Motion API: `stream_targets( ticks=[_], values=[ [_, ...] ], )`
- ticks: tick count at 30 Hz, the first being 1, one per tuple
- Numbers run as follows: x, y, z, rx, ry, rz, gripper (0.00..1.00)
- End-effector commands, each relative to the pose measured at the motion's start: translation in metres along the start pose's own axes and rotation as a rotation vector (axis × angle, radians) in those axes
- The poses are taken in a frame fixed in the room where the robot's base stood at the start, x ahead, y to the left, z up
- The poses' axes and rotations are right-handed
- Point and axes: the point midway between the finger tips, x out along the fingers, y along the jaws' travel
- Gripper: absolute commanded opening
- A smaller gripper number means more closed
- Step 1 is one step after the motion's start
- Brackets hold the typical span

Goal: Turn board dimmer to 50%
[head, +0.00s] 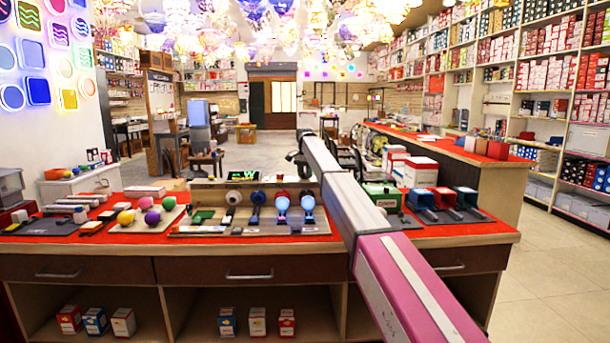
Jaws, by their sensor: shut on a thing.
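A tan board (252,232) lies on the red counter left of my arm. It bears several dark and pale fixtures, with two glowing blue bulbs (308,203) at its right. Which part is the board dimmer I cannot tell at this size. My arm crosses from the lower right to the back of the counter. My gripper (297,158) shows as a small dark shape at its far end, above the counter's back edge. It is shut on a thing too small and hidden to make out. A display with a green W (243,175) stands left of it.
The counter (80,238) also holds a board with coloured balls (143,203), a green box (382,195) and blue and red bins (446,199). Chandeliers (260,25) hang above. Open floor (545,290) lies at the right.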

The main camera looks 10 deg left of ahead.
Motion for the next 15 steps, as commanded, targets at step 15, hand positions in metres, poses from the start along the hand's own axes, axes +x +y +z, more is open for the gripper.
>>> stream_targets(
  ticks=[15],
  values=[
    [-0.0006,-0.0002,-0.0002,-0.489,0.0,0.0,0.12]
  ],
)
